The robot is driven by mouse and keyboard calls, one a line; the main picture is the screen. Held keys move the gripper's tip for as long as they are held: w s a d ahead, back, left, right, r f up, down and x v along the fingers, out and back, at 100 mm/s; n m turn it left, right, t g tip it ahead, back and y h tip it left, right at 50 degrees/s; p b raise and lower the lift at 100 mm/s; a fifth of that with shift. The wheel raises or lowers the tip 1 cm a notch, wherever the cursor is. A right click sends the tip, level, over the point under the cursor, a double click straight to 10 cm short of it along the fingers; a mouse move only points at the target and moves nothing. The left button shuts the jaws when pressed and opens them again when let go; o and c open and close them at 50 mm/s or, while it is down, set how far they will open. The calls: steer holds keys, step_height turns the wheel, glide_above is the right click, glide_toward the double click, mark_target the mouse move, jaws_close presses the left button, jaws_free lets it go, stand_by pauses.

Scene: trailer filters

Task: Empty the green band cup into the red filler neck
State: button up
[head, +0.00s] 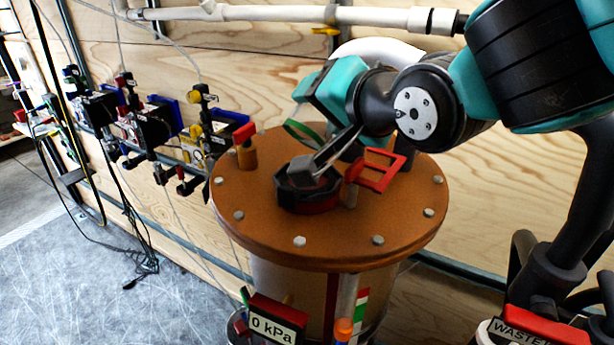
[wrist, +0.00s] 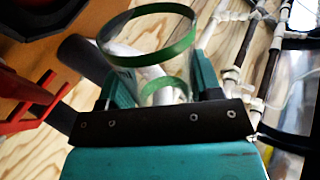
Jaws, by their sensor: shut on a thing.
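The green band cup shows as a green rim band (wrist: 165,57) and a second, smaller green ring in the wrist view; its wall looks clear. In the head view its green band (head: 300,133) is slanted, so the cup looks tilted, above the orange lid. My gripper (head: 327,132) is shut on the cup, whose body sits between the teal fingers in the wrist view (wrist: 163,82). I cannot tell what is in the cup.
The orange lid (head: 400,225) has bolts around its edge. A red bracket (head: 378,172) stands right of the neck and a red-topped post (head: 245,145) left of it. Valves and cables line the wooden wall at left. A 0 kPa gauge (head: 275,325) hangs below the lid.

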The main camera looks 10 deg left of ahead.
steer(key=shift+s+a+b, duration=0.1)
steer(key=shift+s+b, duration=0.05)
steer(key=shift+b, duration=0.2)
stand_by(1.0)
